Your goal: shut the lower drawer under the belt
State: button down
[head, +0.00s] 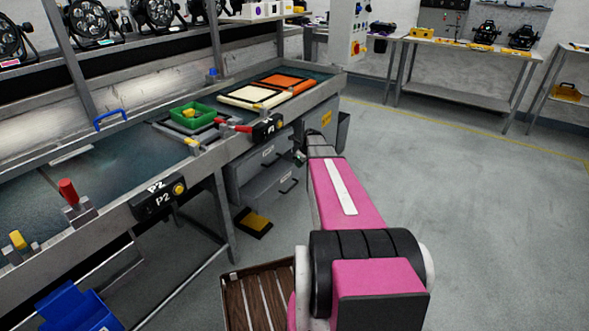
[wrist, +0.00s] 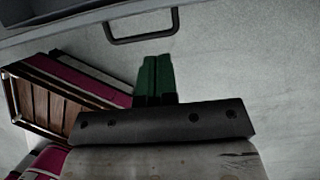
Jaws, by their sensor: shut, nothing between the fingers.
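The lower drawer (head: 268,187) is in the grey cabinet under the belt in the head view, and it stands pulled out. Its dark bar handle (head: 289,186) is on the front face. In the wrist view the drawer's grey front edge (wrist: 100,16) crosses the top, with its dark inside at the upper left and the handle (wrist: 142,40) hanging from it. My gripper (wrist: 156,58) has green fingers, shut together and empty. Their tips appear just below the handle in that picture; I cannot tell whether they touch. In the head view my gripper is small and partly hidden beside the cabinet.
The belt (head: 110,158) runs above the cabinet, with a green tray (head: 192,115) on it. A yellow-topped pedal (head: 254,222) lies on the floor left of the drawer. A brown slatted crate (head: 258,296) is close to my base. The floor at right is clear.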

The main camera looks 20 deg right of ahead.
jog(key=v, duration=0.5)
jog(key=t+y, duration=0.8)
jog(key=t, duration=0.3)
send_near(292, 168)
jog(key=x, duration=0.7)
jog(key=shift+w+a+f, duration=0.1)
jog(key=shift+w, duration=0.15)
jog(key=shift+w, duration=0.1)
jog(key=x, duration=0.7)
jog(key=shift+a, duration=0.15)
